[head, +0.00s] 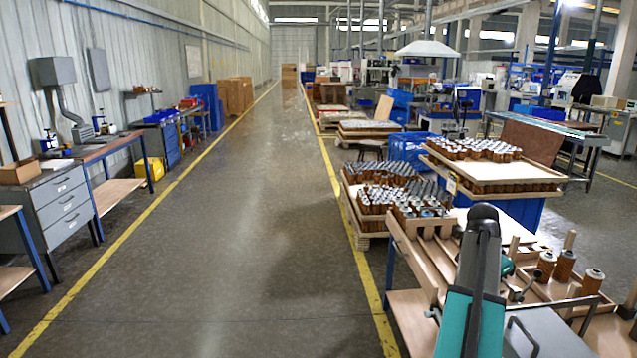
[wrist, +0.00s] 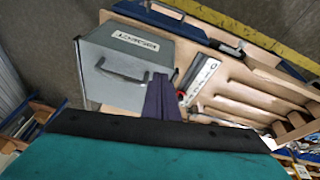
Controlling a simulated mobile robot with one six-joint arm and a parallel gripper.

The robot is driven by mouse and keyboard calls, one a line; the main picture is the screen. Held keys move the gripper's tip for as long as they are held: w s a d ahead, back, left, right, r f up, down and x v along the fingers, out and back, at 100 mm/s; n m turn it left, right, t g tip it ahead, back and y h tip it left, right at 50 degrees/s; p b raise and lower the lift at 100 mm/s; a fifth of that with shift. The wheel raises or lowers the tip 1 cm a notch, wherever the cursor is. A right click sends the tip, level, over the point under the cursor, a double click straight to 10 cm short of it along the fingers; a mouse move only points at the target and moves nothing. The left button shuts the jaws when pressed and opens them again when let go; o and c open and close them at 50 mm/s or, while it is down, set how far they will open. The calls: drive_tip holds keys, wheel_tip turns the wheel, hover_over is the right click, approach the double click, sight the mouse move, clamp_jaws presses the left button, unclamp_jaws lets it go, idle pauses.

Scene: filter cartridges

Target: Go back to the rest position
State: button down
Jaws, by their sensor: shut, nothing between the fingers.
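My gripper (wrist: 162,97) shows in the wrist view as two dark fingers pressed together with nothing between them. It is over the bench, beside the grey box (wrist: 128,68), whose label seems to read "REJECT". In the head view my teal arm rises in front of the bench, and the fingertips cannot be made out. Brown filter cartridges with grey caps stand on the bench to the right of my arm, among them a front one (head: 592,281) and one farther left (head: 546,264).
A wooden rack (wrist: 235,75) with long slots lies beside the grey box. Pallets hold many cartridges (head: 385,197) behind the bench. The aisle floor (head: 240,250) to the left is clear between yellow lines. A grey drawer cabinet (head: 62,208) stands at the left.

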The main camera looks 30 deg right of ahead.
drive_tip(key=w+a+f+n+g+y, duration=0.15)
drive_tip(key=w+a+f+n, duration=0.25)
drive_tip(key=w+a+f, duration=1.1)
drive_tip(key=w+a+f+n, duration=0.1)
drive_tip(key=a+f+n, duration=0.3)
drive_tip(key=a+f, duration=1.4)
drive_tip(key=s+a+f+n+g, duration=0.1)
drive_tip(key=s+a+f+n, duration=0.1)
drive_tip(key=s+a+f, duration=0.3)
drive_tip(key=a+f+n+g+y, duration=0.1)
drive_tip(key=a+f+n, duration=0.15)
drive_tip(key=a, duration=0.45)
drive_tip(key=s+a+f+n+g, duration=0.1)
drive_tip(key=s+a+f, duration=0.25)
drive_tip(key=a, duration=0.35)
drive_tip(key=s+a+f+n, duration=0.8)
drive_tip(key=s+a, duration=0.1)
drive_tip(key=s, duration=0.3)
drive_tip(key=shift+a+f+y+b, duration=0.2)
drive_tip(key=shift+a+y+b, duration=0.15)
